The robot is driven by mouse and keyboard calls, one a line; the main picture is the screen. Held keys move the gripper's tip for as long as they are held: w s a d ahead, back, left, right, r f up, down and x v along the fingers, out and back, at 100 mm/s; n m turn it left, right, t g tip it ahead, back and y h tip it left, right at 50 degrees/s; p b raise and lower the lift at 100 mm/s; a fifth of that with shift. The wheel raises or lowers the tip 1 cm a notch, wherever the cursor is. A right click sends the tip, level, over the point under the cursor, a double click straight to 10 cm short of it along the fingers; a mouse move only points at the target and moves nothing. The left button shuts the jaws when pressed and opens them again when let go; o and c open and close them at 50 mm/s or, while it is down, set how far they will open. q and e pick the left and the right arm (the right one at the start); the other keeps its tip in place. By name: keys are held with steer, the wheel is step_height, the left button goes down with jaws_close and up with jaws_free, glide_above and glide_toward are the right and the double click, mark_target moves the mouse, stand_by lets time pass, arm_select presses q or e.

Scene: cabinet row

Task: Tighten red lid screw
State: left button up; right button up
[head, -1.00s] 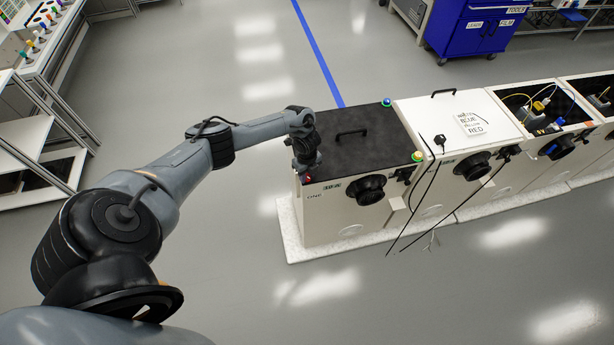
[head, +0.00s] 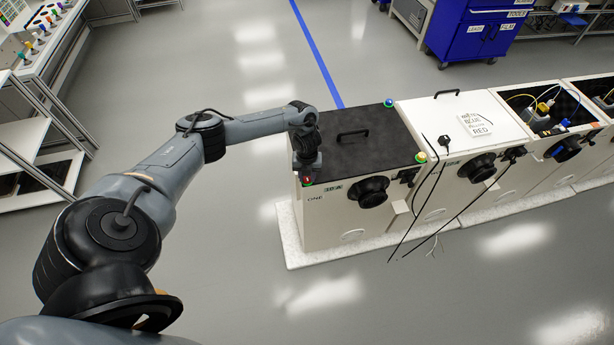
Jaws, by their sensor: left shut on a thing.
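The first cabinet (head: 325,218), marked ONE, stands at the near left end of the row with a black lid (head: 372,143) on it. The lid has a black handle, a blue screw (head: 388,102) at its far right corner and a yellow screw (head: 421,157) at its near right corner. My left gripper (head: 307,178) points down at the near left corner of the lid. It is shut on the red lid screw (head: 307,180), of which only a little red shows under the fingers. My right gripper is not in view.
More cabinets continue to the right: one with a white lid (head: 450,115) and a note, then open ones with cables. Black cables (head: 425,205) hang in front between the first two cabinets. A blue tool cart (head: 475,30) stands behind. The floor in front is clear.

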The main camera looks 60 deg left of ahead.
mark_target(307, 178)
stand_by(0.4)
arm_select(q)
steer(key=o, duration=1.1)
steer(key=shift+c, duration=0.2)
step_height(307, 178, up, 11)
steer(key=p, duration=0.1)
steer(key=shift+f, duration=0.1)
